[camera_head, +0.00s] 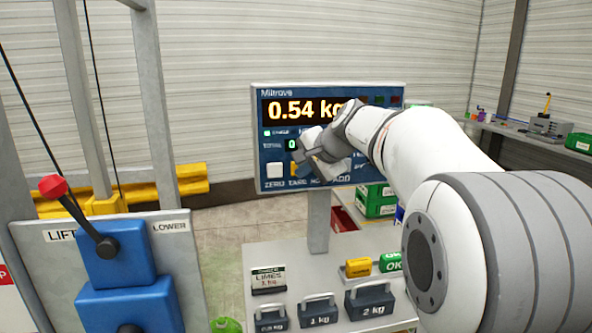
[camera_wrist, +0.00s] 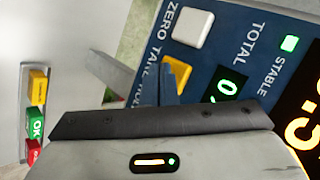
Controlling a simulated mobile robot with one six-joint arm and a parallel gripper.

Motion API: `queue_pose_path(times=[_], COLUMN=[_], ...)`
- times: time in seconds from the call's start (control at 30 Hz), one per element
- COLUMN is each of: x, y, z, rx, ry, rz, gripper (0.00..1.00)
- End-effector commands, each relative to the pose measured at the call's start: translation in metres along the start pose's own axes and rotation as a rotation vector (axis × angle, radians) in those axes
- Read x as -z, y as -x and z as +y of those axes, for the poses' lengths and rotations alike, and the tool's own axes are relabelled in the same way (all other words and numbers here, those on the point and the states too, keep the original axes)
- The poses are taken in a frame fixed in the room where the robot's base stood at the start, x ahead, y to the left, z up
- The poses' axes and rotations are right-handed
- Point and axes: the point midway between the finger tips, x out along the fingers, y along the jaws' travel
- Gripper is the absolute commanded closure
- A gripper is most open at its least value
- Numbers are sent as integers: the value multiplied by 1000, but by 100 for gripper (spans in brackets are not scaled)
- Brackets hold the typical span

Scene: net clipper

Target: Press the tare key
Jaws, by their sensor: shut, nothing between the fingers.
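The scale's blue panel (camera_head: 262,180) reads 0.54 kg and has a row of keys below the readout. The yellow tare key (camera_wrist: 177,75) sits beside the white zero key (camera_wrist: 193,28) in the wrist view. In the head view the white key (camera_head: 274,171) shows, while my gripper covers most of the yellow one. My gripper (camera_head: 318,165) is shut and empty, in front of the lower part of the panel. In the wrist view its fingers partly overlap the tare key. I cannot tell whether they touch it.
Below stand dark weights (camera_head: 318,313), a limes card (camera_head: 268,279) and yellow and green blocks (camera_head: 358,267) on a pale table. A lift lever with a red knob (camera_head: 52,187) is at left. Green crates (camera_head: 376,201) stand behind.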

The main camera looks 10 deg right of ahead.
Motion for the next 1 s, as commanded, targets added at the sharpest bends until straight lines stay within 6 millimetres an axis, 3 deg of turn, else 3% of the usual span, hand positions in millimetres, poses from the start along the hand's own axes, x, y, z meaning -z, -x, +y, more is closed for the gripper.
queue_pose_path(times=[0.57, 1.0], x=[1, -7], y=[-1, 10], z=[-1, 7], rx=[1, 0], ry=[0, 0], rz=[1, 1], gripper=[100, 100])
